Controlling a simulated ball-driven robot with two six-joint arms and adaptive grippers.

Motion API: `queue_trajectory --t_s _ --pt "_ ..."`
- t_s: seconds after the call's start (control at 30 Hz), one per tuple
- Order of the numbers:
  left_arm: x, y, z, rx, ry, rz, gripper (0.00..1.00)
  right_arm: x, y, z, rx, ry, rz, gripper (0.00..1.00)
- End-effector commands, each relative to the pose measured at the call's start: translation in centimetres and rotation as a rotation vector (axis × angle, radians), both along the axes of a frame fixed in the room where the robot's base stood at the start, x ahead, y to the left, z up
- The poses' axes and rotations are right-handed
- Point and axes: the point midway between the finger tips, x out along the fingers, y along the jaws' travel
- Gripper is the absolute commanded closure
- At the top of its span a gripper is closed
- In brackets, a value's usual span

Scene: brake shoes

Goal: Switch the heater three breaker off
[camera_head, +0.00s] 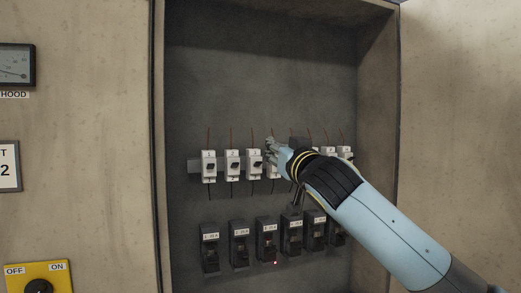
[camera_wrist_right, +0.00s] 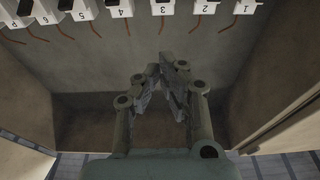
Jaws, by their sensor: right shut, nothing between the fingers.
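The white breaker marked 3 (camera_head: 254,163) is third from the left in the upper row of the open cabinet. It also shows at the top edge of the right wrist view, upside down (camera_wrist_right: 163,6). No heater name is readable on it, and its lever position is too small to tell. My right gripper (camera_head: 271,145) is shut and empty, in front of the upper row, just right of breaker 3. It partly covers the breaker beside it (camera_head: 271,171). In the right wrist view its fingertips (camera_wrist_right: 167,64) are apart from the breakers. My left gripper is not in view.
A lower row of black units (camera_head: 266,240) has small labels; a red light (camera_head: 275,263) glows near the third. My right arm hides part of both rows' right side. The cabinet's side wall (camera_head: 380,120) bounds the right. A yellow OFF/ON switch (camera_head: 39,284) sits outside, left.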

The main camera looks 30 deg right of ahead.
Motion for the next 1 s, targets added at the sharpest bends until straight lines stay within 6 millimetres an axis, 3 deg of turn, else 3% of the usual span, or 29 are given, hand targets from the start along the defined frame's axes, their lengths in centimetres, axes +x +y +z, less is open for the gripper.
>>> queue_trajectory --t_s 0.23,0.37,0.77,1.0 --pt "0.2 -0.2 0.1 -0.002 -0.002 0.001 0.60 0.3 -0.1 0.0 0.001 0.001 0.000 1.00" --pt "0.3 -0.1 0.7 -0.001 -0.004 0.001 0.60 1.7 -0.4 0.4 0.002 0.002 -0.002 1.00" --pt "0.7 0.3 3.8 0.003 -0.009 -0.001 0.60 9.6 -2.3 2.1 0.004 0.001 0.000 1.00" --pt "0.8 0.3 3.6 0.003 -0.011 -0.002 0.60 8.1 -2.0 -1.2 -0.001 0.004 0.000 1.00"
